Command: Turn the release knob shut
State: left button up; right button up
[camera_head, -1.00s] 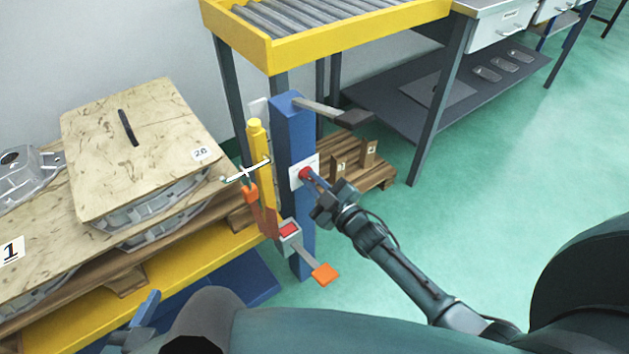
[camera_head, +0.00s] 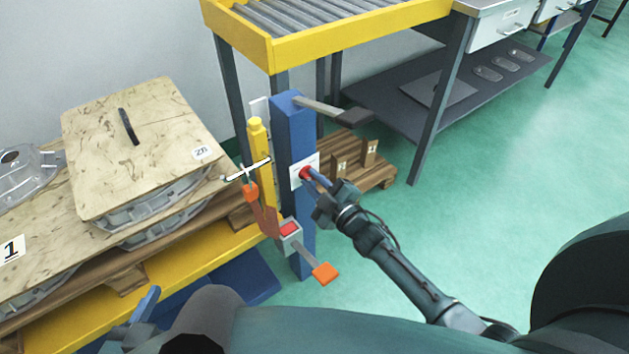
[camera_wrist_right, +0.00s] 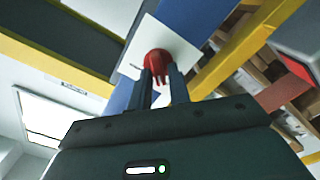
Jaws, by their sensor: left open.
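The release knob (camera_head: 306,173) is red and sits on a white plate on the upper part of a blue post (camera_head: 297,135). My right gripper (camera_head: 315,181) reaches it from the lower right. In the right wrist view the knob (camera_wrist_right: 157,60) lies between the two fingertips of the right gripper (camera_wrist_right: 160,78), which appear shut on its sides; the fingers hide part of it. I see no clear mark of how far the knob is turned. My left gripper (camera_head: 146,306) is open at the lower left, away from the knob and partly hidden by my own body.
A grey arm with a dark pad (camera_head: 350,117) and an orange pedal (camera_head: 325,273) stick out.

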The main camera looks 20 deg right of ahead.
jog(key=shift+o, duration=1.3)
pick_arm(q)
jog(key=shift+s+a+r+n+p, duration=0.2)
jog(key=shift+a+r+n+p, duration=0.05)
jog(key=shift+r+p, duration=0.35)
jog(key=shift+s+a+r+n+p, duration=0.15)
jog(key=shift+a+r+n+p, duration=0.1)
jog(key=shift+r+p, duration=0.3)
pick_arm(e)
jog(key=v, duration=1.3)
pick_arm(q)
jog(key=shift+w, duration=0.1)
pick_arm(e)
jog(key=shift+s+r, duration=0.1)
